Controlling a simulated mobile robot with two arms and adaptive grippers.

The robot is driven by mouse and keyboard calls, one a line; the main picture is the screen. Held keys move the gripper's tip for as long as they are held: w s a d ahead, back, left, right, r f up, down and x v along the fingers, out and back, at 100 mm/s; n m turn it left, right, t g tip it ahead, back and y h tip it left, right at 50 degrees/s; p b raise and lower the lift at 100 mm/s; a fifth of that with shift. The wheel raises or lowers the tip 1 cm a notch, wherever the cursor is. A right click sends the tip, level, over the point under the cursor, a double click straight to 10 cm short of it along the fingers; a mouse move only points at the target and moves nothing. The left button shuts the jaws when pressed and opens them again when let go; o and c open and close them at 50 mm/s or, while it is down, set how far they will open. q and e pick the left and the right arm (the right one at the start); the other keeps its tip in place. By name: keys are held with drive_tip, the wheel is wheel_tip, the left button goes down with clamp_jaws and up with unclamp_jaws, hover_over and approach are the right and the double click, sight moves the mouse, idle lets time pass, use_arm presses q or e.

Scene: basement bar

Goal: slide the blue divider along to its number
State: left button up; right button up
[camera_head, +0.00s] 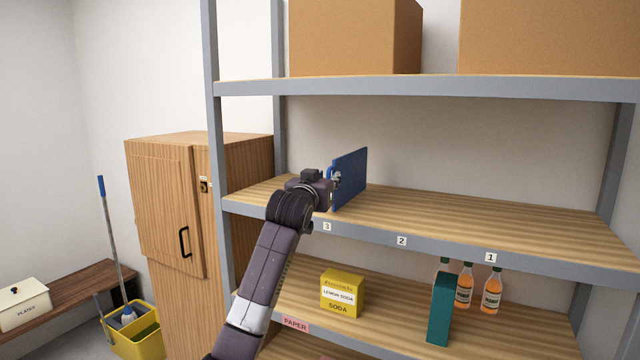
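The blue divider (350,178) stands upright on the middle shelf (470,212), near its left end. It is just right of the number 3 label (327,226) on the shelf's front edge. The number 2 label (401,241) and number 1 label (491,257) are further right. My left gripper (335,180) is at the divider's left face, by its front part. The fingers are small and partly hidden against the divider, so whether they are open or shut is unclear. My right gripper is not in view.
The middle shelf is bare right of the divider. Cardboard boxes (355,38) stand on the upper shelf. A grey post (212,120) and wooden cabinet (165,205) stand left.

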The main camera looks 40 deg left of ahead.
use_arm(q)
drive_tip(key=v, duration=1.1)
drive_tip(key=shift+s, duration=0.35)
